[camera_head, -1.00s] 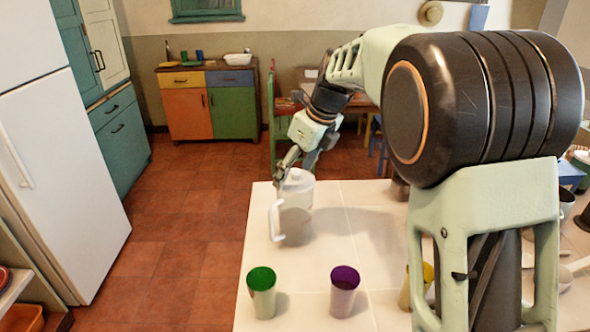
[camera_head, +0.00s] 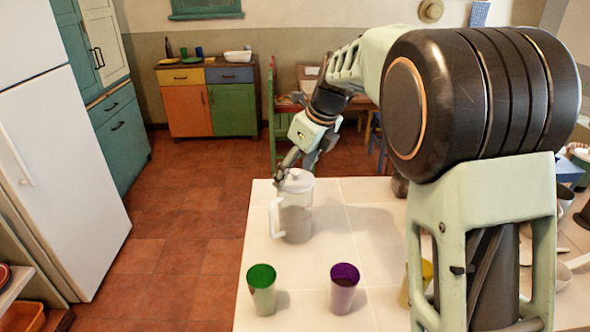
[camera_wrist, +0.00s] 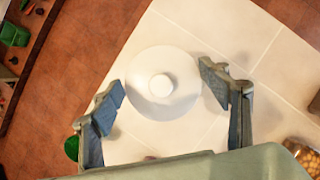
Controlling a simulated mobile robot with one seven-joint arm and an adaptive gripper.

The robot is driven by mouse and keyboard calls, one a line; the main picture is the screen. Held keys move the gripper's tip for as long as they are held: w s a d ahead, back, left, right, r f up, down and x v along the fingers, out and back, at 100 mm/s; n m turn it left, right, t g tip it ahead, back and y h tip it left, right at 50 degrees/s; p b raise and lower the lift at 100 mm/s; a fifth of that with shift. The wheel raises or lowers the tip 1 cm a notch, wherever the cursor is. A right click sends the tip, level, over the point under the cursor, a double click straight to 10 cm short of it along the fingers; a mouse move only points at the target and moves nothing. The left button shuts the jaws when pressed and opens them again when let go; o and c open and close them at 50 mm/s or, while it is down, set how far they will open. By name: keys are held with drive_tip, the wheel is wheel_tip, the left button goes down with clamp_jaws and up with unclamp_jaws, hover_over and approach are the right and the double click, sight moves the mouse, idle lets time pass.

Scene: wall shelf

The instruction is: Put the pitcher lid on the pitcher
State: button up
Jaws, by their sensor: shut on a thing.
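The white round pitcher lid (camera_head: 298,181) is at the top of the clear greyish pitcher (camera_head: 296,222), which stands upright on the white tiled table with its white handle to the left. In the head view I cannot tell whether the lid is fully seated. My gripper (camera_head: 287,170) is at the lid from above, shut on it. In the wrist view the lid (camera_wrist: 163,84) with its round knob lies between the two fingers of my gripper (camera_wrist: 165,84). The lid hides the pitcher's body there.
A green cup (camera_head: 262,290) and a purple cup (camera_head: 343,292) stand on the white table (camera_head: 385,232) in front of the pitcher. A yellow cup (camera_head: 404,297) is partly hidden by my arm. The table's left edge is close to the pitcher.

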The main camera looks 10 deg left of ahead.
drive_tip(key=o, duration=1.2)
drive_tip(key=shift+c, duration=0.2)
drive_tip(key=shift+r+p, duration=3.55)
drive_tip(key=shift+p, duration=0.15)
